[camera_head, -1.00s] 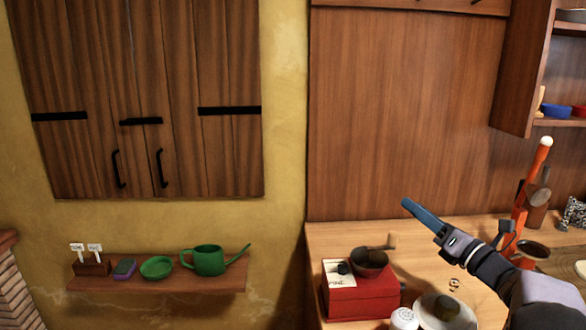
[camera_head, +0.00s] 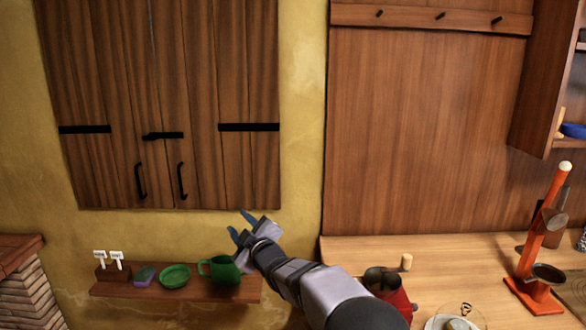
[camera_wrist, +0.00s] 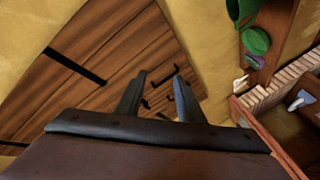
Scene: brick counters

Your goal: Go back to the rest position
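A wall shelf (camera_head: 130,290) holds the can, a green bowl (camera_head: 175,277) and small items. Right of it, a wooden counter (camera_head: 450,262) carries a red coffee grinder, partly behind my arm, and an orange stand (camera_head: 543,232). A brick ledge (camera_head: 22,275) stands at the far left.

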